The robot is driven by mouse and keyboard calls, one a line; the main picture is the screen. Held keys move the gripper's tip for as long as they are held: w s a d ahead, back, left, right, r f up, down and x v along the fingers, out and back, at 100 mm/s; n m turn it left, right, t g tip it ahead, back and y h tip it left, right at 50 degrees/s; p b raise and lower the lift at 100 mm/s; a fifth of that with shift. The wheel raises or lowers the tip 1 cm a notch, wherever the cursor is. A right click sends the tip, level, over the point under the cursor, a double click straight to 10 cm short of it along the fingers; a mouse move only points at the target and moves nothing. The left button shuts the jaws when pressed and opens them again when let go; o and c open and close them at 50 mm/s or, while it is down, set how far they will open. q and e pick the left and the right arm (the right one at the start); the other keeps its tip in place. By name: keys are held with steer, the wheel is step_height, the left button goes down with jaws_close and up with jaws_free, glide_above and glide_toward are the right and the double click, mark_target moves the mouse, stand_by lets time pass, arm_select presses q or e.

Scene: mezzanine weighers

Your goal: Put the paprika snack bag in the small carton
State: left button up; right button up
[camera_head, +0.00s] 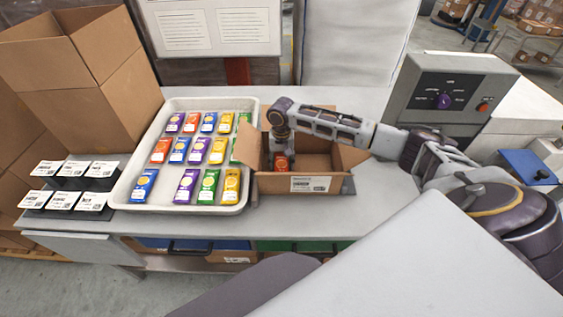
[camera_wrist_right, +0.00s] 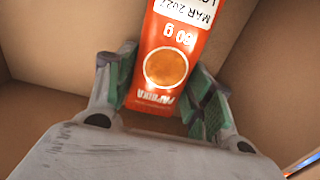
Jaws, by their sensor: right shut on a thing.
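The small carton (camera_head: 292,183) stands open on the bench, to the right of the white tray. My right gripper (camera_head: 281,152) reaches down into its left half. The right wrist view shows the orange-red paprika snack bag (camera_wrist_right: 172,58), with its name and weight label visible, between the green pads of my right gripper (camera_wrist_right: 172,96). The gripper is shut on the bag inside the carton. In the head view the bag (camera_head: 281,163) shows just below the gripper. Carton walls surround it. My left gripper is not in view.
The white tray (camera_head: 118,196) holds several coloured snack bags in rows. Several label cards (camera_head: 63,200) stand left of it. A tall open carton (camera_head: 85,85) stands behind the cards. A grey control box (camera_head: 450,95) is at the right.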

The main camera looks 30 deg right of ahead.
mark_target(282, 160)
steer(key=shift+f, duration=0.3)
steer(key=shift+f, duration=0.1)
steer(key=o, duration=1)
steer(key=shift+r+b, duration=0.3)
steer(key=shift+r, duration=5.85)
